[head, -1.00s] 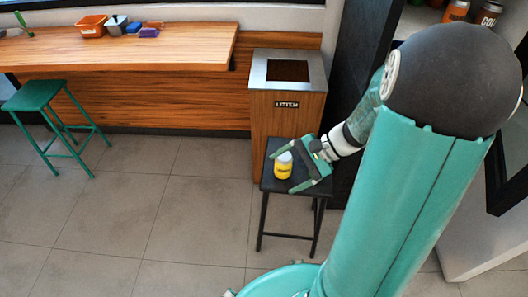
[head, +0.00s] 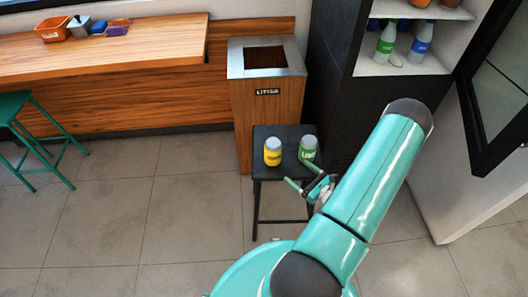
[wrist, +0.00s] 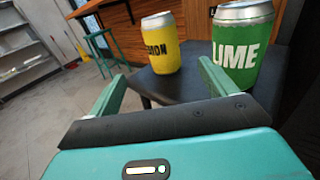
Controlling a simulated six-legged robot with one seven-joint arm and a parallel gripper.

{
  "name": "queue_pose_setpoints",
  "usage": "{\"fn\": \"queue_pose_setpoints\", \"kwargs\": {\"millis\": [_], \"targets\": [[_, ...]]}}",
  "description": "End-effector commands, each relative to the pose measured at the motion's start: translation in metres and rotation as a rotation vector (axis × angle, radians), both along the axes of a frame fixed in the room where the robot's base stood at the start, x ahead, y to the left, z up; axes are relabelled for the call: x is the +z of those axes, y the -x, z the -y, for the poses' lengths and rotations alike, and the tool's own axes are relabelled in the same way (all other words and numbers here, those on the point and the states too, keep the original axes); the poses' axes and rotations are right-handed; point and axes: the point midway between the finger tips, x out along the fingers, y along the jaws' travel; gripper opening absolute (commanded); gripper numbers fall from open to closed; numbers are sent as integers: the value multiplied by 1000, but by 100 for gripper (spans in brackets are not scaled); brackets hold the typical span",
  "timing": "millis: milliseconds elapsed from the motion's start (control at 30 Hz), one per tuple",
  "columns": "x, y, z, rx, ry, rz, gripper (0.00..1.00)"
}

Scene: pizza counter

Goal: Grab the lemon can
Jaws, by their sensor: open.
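A yellow can (head: 272,152) with a grey top stands upright on a black stool. It also shows in the wrist view (wrist: 160,45), where its partly hidden lettering seems to end in "SION"; I cannot read lemon on it. A green can (head: 308,150) marked LIME stands upright to its right, and also shows in the wrist view (wrist: 242,50). No can clearly marked lemon is in view. My gripper (head: 296,172) is open and empty at the stool's near right edge.
The black stool (head: 275,136) stands in front of a wooden litter bin (head: 250,105). A dark cabinet (head: 375,98) with bottles on its shelf is at the right. A wooden counter (head: 150,48) and a green stool (head: 15,107) are at the left. The tiled floor between is clear.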

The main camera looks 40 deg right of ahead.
Motion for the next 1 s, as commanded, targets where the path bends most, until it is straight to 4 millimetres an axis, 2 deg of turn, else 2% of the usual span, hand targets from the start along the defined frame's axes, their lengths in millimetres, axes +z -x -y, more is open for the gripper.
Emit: {"fn": "queue_pose_setpoints", "kwargs": {"millis": [167, 500, 767, 1000], "targets": [[-2, -13, 3, -15, -4, 4, 84], [-1, -73, 0, -12, -4, 3, 84], [-1, -94, -3, -9, -3, 2, 84], [-1, -131, -5, -8, -4, 3, 84]]}}
